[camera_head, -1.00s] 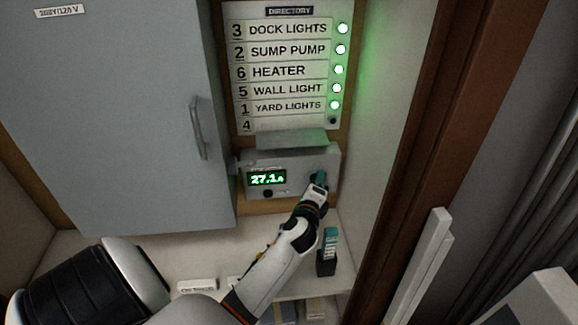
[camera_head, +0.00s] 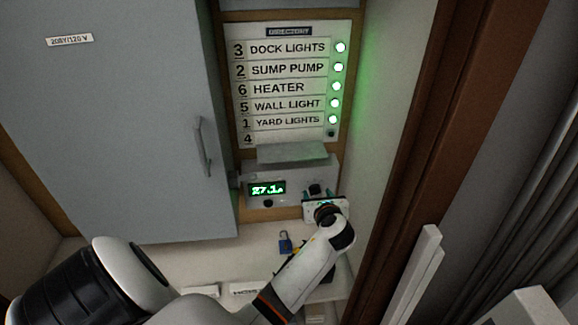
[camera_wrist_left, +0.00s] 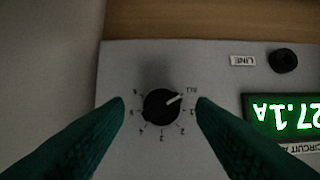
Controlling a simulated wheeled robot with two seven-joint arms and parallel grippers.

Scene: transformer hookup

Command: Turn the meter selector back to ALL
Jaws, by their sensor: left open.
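The meter (camera_head: 288,202) is a grey box under the directory, with a lit green display reading 27.1 A. Its black selector knob (camera_head: 316,189) is on the right of its face. In the left wrist view, the selector knob (camera_wrist_left: 160,107) appears inverted, its white pointer aimed at or very near the ALL mark. My left gripper (camera_head: 322,198) is open just in front of and below the knob. In the wrist view, the teal fingers of my left gripper (camera_wrist_left: 160,108) lie on either side of the knob, apart from it. My right gripper is out of view.
A directory board (camera_head: 285,85) with several green lamps hangs above the meter; the lamp by 4 is dark. A grey cabinet door (camera_head: 110,120) stands left. A blue padlock (camera_head: 285,242) is near the shelf (camera_head: 245,245). A side wall (camera_head: 385,110) bounds the right.

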